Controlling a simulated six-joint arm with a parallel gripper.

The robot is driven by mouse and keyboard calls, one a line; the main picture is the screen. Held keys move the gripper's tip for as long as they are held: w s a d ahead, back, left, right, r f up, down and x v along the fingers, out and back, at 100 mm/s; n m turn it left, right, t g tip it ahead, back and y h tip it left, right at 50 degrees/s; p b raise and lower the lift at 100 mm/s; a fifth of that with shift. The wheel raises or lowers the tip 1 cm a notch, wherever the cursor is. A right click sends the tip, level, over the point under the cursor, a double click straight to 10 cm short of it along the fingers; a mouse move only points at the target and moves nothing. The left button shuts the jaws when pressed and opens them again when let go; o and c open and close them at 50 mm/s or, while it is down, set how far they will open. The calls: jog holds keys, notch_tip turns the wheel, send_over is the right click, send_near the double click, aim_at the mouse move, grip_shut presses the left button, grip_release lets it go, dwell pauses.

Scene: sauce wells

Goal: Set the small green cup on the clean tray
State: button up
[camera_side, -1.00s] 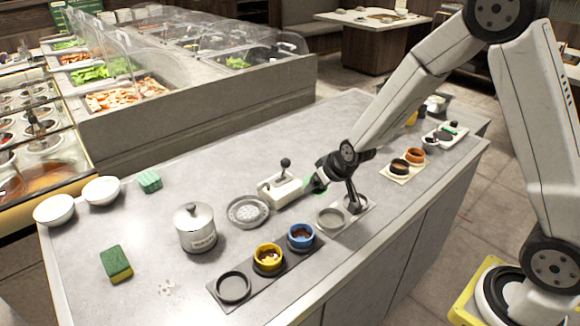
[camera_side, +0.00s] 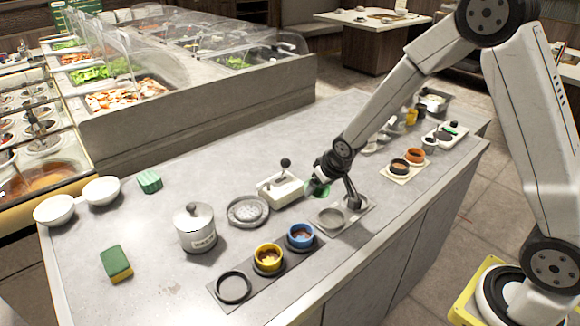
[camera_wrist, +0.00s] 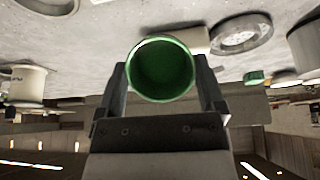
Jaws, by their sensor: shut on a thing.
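The small green cup (camera_side: 317,189) is between the fingers of my gripper (camera_side: 323,180), off the counter, just right of the white box with a black-knobbed lever. The wrist view shows the cup (camera_wrist: 161,68) with its round mouth toward the camera and a dark green inside, a finger on each side. My gripper (camera_wrist: 161,85) is shut on it. A light grey tray (camera_side: 367,204) with a round well lies right of and below the cup. My arm's wrist parts partly hide that tray. I cannot tell which tray is the clean one.
A dark tray (camera_side: 285,263) holds a yellow cup (camera_side: 268,257), a blue cup (camera_side: 301,236) and an empty ring. A round grey dish (camera_side: 248,211) and lidded metal pot (camera_side: 196,228) stand left. A beige tray (camera_side: 398,175) with two cups lies right. The left counter has free room.

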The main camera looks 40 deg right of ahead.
jog(key=shift+d+f, duration=0.1)
jog(key=shift+s+d+f+g, duration=0.15)
jog(key=shift+f+g, duration=0.1)
jog(key=shift+g, duration=0.5)
jog(key=shift+d+f+g, duration=0.1)
jog(key=shift+f+g, duration=0.1)
jog(key=shift+g, duration=0.55)
jog(key=shift+s+d+f+m+g, duration=0.1)
jog(key=shift+s+m+g, duration=0.05)
jog(key=shift+g, duration=0.35)
jog(key=shift+s+d+f+m+g, duration=0.1)
jog(key=shift+m+g, duration=0.05)
jog(key=shift+g, duration=0.35)
jog(key=shift+s+d+r+g+y, duration=0.2)
jog(key=shift+s+g+y, duration=0.15)
jog(key=shift+g, duration=0.75)
jog(key=shift+s+d+r+g+y, duration=0.25)
jog(key=shift+s+r+g, duration=0.4)
jog(key=shift+g, duration=0.55)
jog(key=shift+f, duration=0.1)
jog(key=shift+f, duration=3.1)
jog(key=shift+f, duration=0.45)
